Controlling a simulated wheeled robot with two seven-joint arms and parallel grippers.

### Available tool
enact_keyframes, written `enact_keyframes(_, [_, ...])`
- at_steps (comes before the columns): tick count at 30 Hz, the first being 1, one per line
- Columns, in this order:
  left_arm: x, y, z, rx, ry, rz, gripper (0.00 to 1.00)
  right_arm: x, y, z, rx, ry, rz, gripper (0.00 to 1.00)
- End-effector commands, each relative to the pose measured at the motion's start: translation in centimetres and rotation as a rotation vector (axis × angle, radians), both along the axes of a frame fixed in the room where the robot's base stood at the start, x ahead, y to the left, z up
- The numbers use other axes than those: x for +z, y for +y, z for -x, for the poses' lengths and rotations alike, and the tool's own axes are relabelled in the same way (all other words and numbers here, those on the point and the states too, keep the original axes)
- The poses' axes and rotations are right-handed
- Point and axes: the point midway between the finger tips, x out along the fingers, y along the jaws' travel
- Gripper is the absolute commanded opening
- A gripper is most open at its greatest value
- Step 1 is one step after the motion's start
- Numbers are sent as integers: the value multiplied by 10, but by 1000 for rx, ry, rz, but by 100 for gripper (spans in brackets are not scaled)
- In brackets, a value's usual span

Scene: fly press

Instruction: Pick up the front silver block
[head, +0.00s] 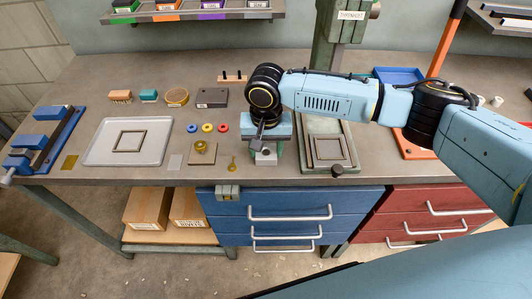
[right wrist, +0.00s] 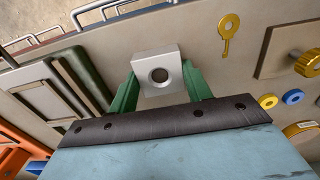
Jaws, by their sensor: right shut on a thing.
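A silver block (head: 266,158) with a round hole in its face is near the bench's front edge in the head view. The right wrist view shows the block (right wrist: 158,76) between the two green fingers of my right gripper (right wrist: 160,88), which is shut on it. I cannot tell whether the block touches the bench top. No second silver block shows. My left gripper is not in view.
A brass key (head: 232,163) and a wooden plate with a brass knob (head: 201,150) lie left of the block. The green press (head: 334,40) and its base with a square frame (head: 328,152) stand right. A pale tray (head: 96,152) is further left.

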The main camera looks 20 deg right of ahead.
Motion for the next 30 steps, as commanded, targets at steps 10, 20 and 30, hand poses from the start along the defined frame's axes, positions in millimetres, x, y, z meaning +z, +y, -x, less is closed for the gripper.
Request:
enact_keyframes(10, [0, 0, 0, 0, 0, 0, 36, 2, 0, 0, 0, -1, -1, 21])
enact_keyframes(20, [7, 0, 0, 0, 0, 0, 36, 56, 0, -1, 0, -5, -3, 21])
enact_keyframes(30, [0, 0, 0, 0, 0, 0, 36, 100, -26, 11, 82, 2, -7, 21])
